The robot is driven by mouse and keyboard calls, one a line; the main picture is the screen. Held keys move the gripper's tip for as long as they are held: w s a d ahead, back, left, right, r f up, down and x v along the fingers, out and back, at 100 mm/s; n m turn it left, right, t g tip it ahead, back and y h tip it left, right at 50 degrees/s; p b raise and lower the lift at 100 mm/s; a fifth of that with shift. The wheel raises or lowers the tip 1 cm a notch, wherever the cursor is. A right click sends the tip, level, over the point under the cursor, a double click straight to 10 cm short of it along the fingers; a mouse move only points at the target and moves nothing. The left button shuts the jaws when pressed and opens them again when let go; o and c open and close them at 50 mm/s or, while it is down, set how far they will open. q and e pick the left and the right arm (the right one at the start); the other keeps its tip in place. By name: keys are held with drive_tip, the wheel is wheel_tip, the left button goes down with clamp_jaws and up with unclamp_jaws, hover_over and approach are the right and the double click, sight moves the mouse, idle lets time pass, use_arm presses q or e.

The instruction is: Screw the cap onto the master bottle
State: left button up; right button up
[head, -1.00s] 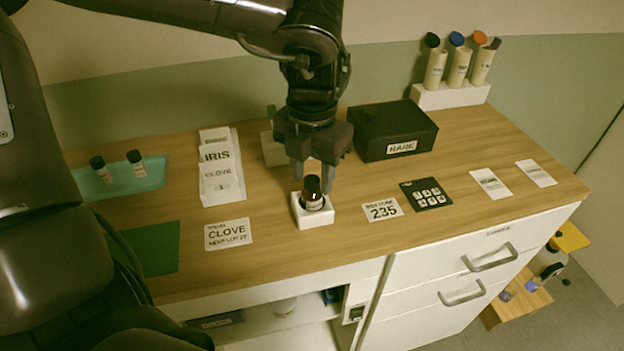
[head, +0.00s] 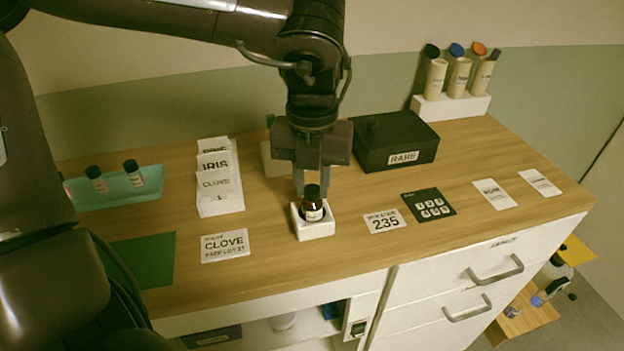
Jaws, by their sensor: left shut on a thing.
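The master bottle (head: 313,213) is a small dark bottle with a pale label. It stands upright in a white square holder (head: 318,231) near the front middle of the counter. A black cap (head: 312,191) sits on top of its neck; I cannot tell how tightly it is seated. My left gripper (head: 312,184) points straight down over the bottle, its fingers shut on the cap. The far finger contact is partly hidden. My right gripper is not in view.
A black RARE box (head: 395,139) stands behind to the right, near a keypad (head: 429,205) and a 235 card (head: 384,221). A CLOVE card (head: 225,246) and card rack (head: 219,203) are left. A teal tray (head: 148,184) holds two small bottles.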

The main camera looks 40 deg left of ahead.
use_arm(q)
drive_tip(key=shift+r+m+p, duration=0.2)
drive_tip(key=shift+m+p, duration=0.5)
drive_tip(key=shift+m, duration=0.2)
drive_tip(key=shift+m+p, duration=0.5)
drive_tip(key=shift+m, duration=0.5)
drive_tip(key=m+p, duration=0.2)
drive_tip(key=m, duration=0.3)
drive_tip(key=shift+f+m, duration=0.1)
drive_tip(key=shift+m, duration=0.2)
drive_tip(key=m+p, duration=0.1)
drive_tip(key=m, duration=0.3)
drive_tip(key=shift+m, duration=0.4)
drive_tip(key=m, duration=0.4)
drive_tip(key=shift+f+p, duration=0.15)
drive_tip(key=shift+p, duration=0.15)
drive_tip(key=o, duration=0.9)
